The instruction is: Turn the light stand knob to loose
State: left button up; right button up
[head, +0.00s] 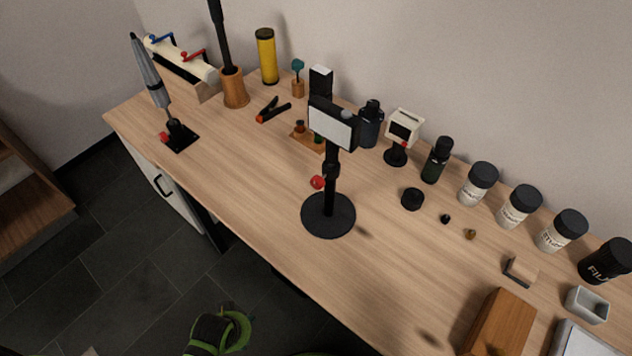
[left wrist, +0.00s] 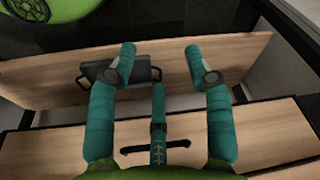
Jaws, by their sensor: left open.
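The light stand (head: 330,195) stands upright on the wooden table, on a round black base (head: 328,222). Its pole carries a pale rectangular lamp panel (head: 332,126). A small red knob (head: 318,182) sticks out from the pole's left side, low above the base. My left gripper (left wrist: 160,58) shows in the left wrist view with its teal fingers spread and empty. It is apart from the stand, which is not in that view. The gripper's fingers do not show in the head view. My right gripper is in neither view.
Near the table's left end stands a tilted grey tube on a black base with a red knob (head: 165,137). Black clamp pliers (head: 272,110), bottles and lidded jars (head: 479,184) line the back. A wooden block (head: 498,322) lies front right. The tabletop left of the stand is clear.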

pick_arm(q)
jog(key=w+a+r+m+t+y, duration=0.15)
jog(key=w+r+m+t, duration=0.35)
jog(key=r, duration=0.5)
jog(key=w+a+r+m+t+y, duration=0.1)
jog(key=w+a+r+m+t, duration=0.2)
jog(key=w+r, duration=0.5)
jog(key=w+a+r+m+t+y, duration=0.15)
jog(key=w+r+m+t, duration=0.3)
jog(key=r, duration=0.75)
jog(key=w+d+r+m+t+h, duration=0.2)
jog(key=d+r+m+t+h, duration=0.4)
jog(key=m, duration=0.6)
jog(key=m+g+h, duration=0.7)
jog(key=m+h, duration=0.1)
jog(key=m, duration=1)
send_near(315, 185)
jog(key=x, duration=0.4)
jog(key=shift+t, duration=0.25)
jog(key=p+x, duration=0.1)
jog(key=x, duration=0.4)
jog(key=shift+a, duration=0.1)
jog(key=shift+w+d+p, duration=0.3)
jog(key=shift+w+d, duration=0.1)
jog(key=shift+w, duration=0.1)
